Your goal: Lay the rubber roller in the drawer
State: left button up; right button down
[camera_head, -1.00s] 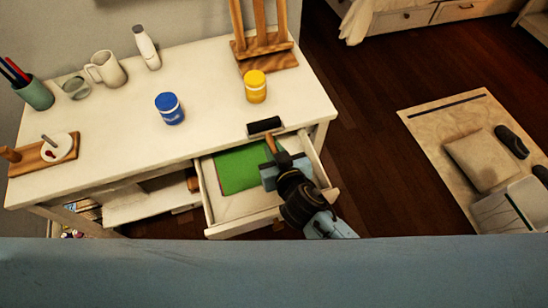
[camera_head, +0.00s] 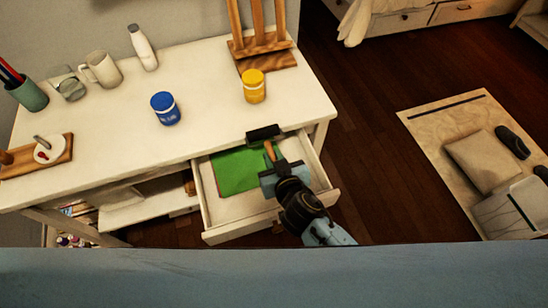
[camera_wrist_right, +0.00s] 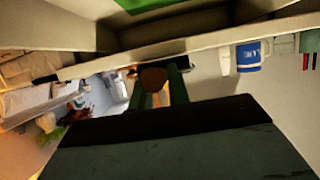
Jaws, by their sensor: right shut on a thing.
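The rubber roller has a black cylinder (camera_head: 263,133) and a wooden handle (camera_head: 269,151). My right gripper (camera_head: 275,165) is shut on the handle, which also shows end-on between the fingers in the right wrist view (camera_wrist_right: 153,78). The black cylinder points away from me, near the desk's front edge at the back of the open drawer (camera_head: 230,228). A green sheet (camera_head: 238,172) lies in the drawer's left part. The gripper is over the drawer's right part; its exact height above the bottom is hard to tell. My left gripper is not in view.
On the white desk (camera_head: 205,100) stand a blue jar (camera_head: 165,109), a yellow jar (camera_head: 254,86), a mug (camera_head: 102,69), a white bottle (camera_head: 143,48) and a wooden easel (camera_head: 262,45). The drawer's right part has bare floor.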

jog(key=c, duration=1.3)
grip_release()
jog(key=shift+c, duration=0.2)
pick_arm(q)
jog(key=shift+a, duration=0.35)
pick_arm(e)
jog(key=shift+r+p, duration=0.5)
jog(key=shift+p, duration=0.05)
jog(key=shift+s+r+p, duration=0.25)
jog(key=shift+r+p, duration=0.05)
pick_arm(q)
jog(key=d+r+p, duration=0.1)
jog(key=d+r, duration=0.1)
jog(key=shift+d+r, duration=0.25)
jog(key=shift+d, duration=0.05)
pick_arm(e)
jog(key=v, duration=1.1)
jog(key=shift+s+d, duration=0.15)
jog(key=shift+s, duration=0.1)
